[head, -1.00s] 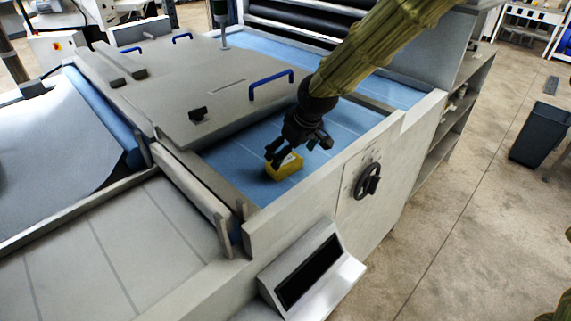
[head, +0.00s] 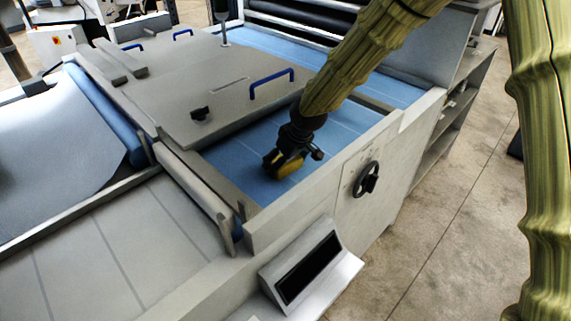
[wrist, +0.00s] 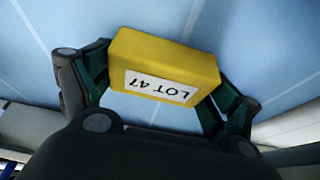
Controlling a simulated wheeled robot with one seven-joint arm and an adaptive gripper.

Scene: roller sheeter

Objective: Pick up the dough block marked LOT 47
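The dough block (wrist: 165,65) is a yellow brick with a white label reading LOT 47, upside down in the wrist view. In the head view the block (head: 290,166) is partly hidden by my gripper (head: 284,164) at the blue belt. In the wrist view my gripper (wrist: 158,86) has one green-padded finger at each end of the block. Both pads look very close to the block or touching it. I cannot tell whether they press on it, or whether the block rests on the belt.
The blue belt (head: 233,154) is bare around the block. A grey cover with a blue handle (head: 271,84) lies behind and left. The machine's side wall (head: 330,172), with a black handwheel (head: 366,179), stands in front and right. A control panel (head: 308,268) juts out below.

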